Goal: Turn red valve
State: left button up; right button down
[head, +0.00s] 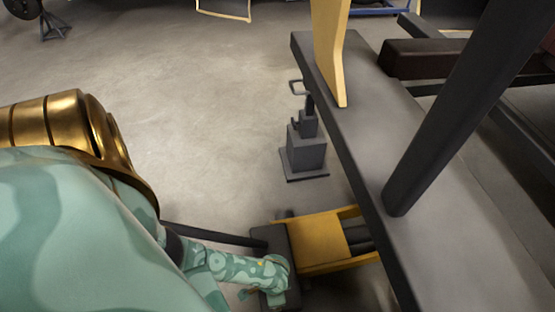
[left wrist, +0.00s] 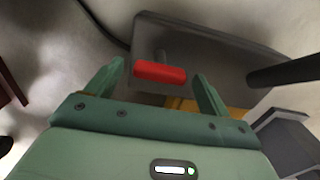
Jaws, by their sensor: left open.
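The red valve (left wrist: 160,72) is a short red bar handle on a grey stem, standing out from a dark grey plate (left wrist: 210,50). It shows in the left wrist view. It lies between and just beyond the fingers of my left gripper (left wrist: 157,84), which is open and empty. I cannot tell whether either finger touches it. In the head view my left gripper (head: 265,286) is low, over the dark block beside the yellow frame (head: 312,238). The red valve cannot be made out in the head view. My right gripper is not in view.
A long grey beam (head: 350,130) with a dark post (head: 450,110) and a yellow upright (head: 330,50) runs along the right. A grey jack-like stand (head: 306,150) is on the floor beyond the yellow frame. Open floor (head: 200,90) lies to the left.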

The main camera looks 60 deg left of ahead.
pick_arm(q)
jog(key=shift+f, duration=0.1)
jog(key=shift+c, duration=0.3)
jog(key=c, duration=0.9)
